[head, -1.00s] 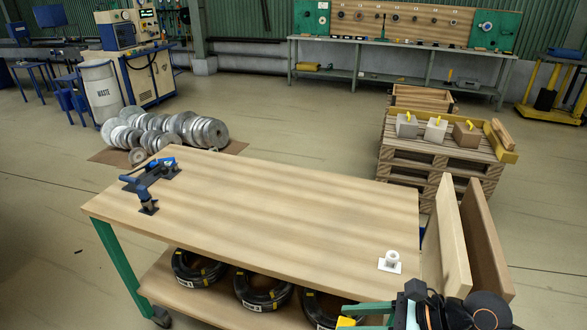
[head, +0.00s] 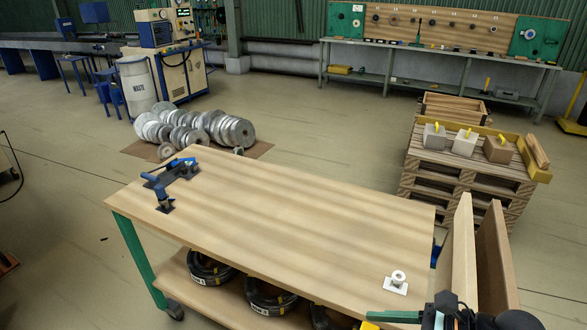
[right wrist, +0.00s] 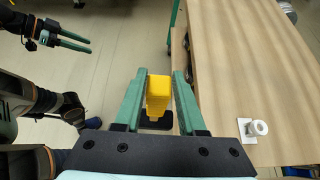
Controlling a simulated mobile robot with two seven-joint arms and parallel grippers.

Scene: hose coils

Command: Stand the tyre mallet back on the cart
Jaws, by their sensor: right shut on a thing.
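The tyre mallet shows in the right wrist view as a yellow handle (right wrist: 158,95) between my right gripper's green fingers (right wrist: 158,88), with a dark block, seemingly its head (right wrist: 155,122), beyond it. My right gripper (head: 385,318) is shut on it at the bottom edge of the head view, beside the cart's near right corner. The cart (head: 270,205) has a wooden top and green legs. A white round fitting on a square plate (head: 396,284) stands on its right end; it also shows in the right wrist view (right wrist: 252,129). My left gripper (right wrist: 72,38) is open and empty over the floor.
A blue clamp-like tool (head: 170,180) sits on the cart's far left corner. Black hose coils (head: 268,300) lie on the lower shelf. Upright boards (head: 475,265) stand close to the cart's right end. The middle of the cart top is clear.

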